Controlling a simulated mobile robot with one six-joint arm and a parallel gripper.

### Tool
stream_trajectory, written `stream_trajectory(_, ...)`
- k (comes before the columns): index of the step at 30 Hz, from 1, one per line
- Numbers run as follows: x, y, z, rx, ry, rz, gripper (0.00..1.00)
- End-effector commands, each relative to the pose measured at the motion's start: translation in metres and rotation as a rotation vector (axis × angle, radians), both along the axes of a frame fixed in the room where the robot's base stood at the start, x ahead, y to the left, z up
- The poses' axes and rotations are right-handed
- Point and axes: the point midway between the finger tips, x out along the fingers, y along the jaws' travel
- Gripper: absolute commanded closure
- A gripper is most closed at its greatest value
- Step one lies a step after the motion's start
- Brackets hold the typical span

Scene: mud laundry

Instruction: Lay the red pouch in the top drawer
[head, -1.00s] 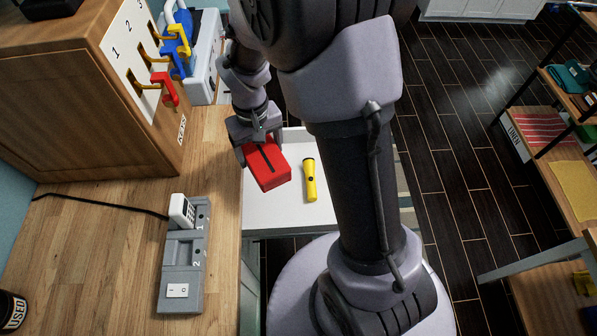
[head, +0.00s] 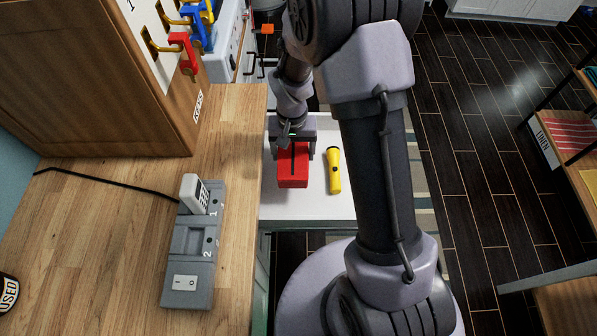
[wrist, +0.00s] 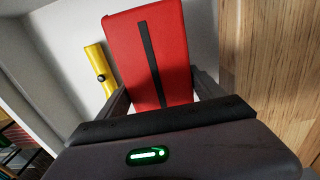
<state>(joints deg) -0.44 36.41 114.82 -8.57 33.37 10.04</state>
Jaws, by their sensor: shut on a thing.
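The red pouch (head: 293,168) with a dark stripe is held between the fingers of my gripper (head: 293,150). It also shows in the wrist view (wrist: 146,55), with my gripper (wrist: 162,92) shut on its near part. The pouch is over or in the open white drawer (head: 305,208), left of a yellow flashlight (head: 334,170). I cannot tell whether the pouch touches the drawer floor. The flashlight also shows in the wrist view (wrist: 101,70), left of the pouch and apart from it.
The wooden counter (head: 130,240) borders the drawer on the left. On it are a grey charging dock (head: 194,240) with a white handset (head: 194,195). A wooden cabinet with key hooks (head: 180,42) stands at the upper left. Dark floor lies to the right.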

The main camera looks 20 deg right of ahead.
Motion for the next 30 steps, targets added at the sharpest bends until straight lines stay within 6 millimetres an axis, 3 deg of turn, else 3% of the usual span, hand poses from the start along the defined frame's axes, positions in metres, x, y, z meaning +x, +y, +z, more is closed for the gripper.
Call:
stream_trajectory(1,-0.001,0.000,-0.019,0.000,0.003,-0.002,0.80)
stream_trajectory(3,-0.001,0.000,-0.034,0.001,0.002,-0.001,0.80)
stream_trajectory(12,0.000,0.000,-0.081,0.000,0.000,0.001,0.80)
stream_trajectory(22,0.000,0.000,-0.083,0.001,-0.001,0.002,0.80)
stream_trajectory(23,0.000,0.000,-0.082,0.000,0.000,0.002,0.17)
stream_trajectory(25,0.000,0.000,-0.081,0.000,0.000,0.002,0.03)
stream_trajectory(30,0.000,0.000,-0.081,0.000,0.000,0.002,0.01)
